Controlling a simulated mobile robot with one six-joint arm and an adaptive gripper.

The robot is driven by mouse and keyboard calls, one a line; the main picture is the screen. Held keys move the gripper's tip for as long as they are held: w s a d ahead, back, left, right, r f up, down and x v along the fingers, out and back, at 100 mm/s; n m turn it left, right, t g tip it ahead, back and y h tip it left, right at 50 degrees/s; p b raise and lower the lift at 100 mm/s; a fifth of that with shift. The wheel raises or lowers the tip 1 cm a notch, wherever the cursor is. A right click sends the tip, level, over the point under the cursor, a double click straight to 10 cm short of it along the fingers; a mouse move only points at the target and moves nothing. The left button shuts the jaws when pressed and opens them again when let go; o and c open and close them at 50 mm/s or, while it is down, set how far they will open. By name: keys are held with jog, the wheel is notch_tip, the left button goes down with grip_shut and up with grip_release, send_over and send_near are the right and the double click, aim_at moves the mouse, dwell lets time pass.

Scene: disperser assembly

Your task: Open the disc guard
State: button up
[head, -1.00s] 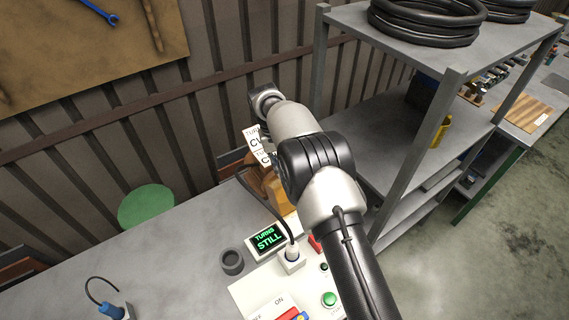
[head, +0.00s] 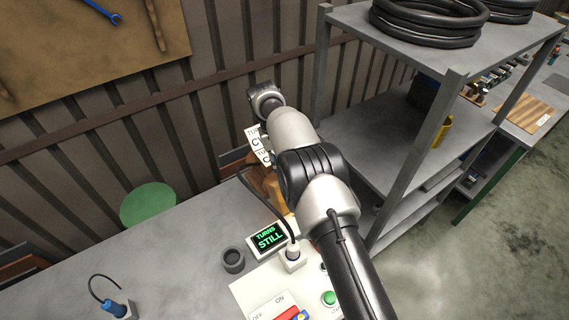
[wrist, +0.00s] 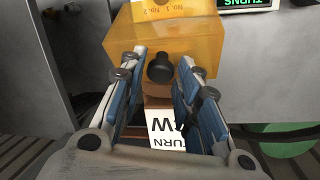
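The disc guard (wrist: 162,35) is a see-through orange cover with a black knob (wrist: 160,68) on the side facing my gripper. My gripper (wrist: 159,72) is open in the wrist view, with one blue-padded finger on each side of the knob. Gaps show between the knob and both fingers. In the head view only a small orange-brown part of the guard (head: 279,205) shows beside my arm, which hides the rest and most of my gripper.
A lit display (head: 268,238) reads "TURNS STILL" beside a white control panel (head: 252,290) with a green button (head: 329,298). A metal shelf (head: 365,140) stands close right of my arm. White "TURN" signs are near my gripper.

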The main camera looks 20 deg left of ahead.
jog(key=shift+o, duration=1.2)
jog(key=d+v, duration=0.2)
jog(key=v, duration=0.7)
jog(key=shift+r, duration=0.6)
jog(key=shift+c, duration=0.5)
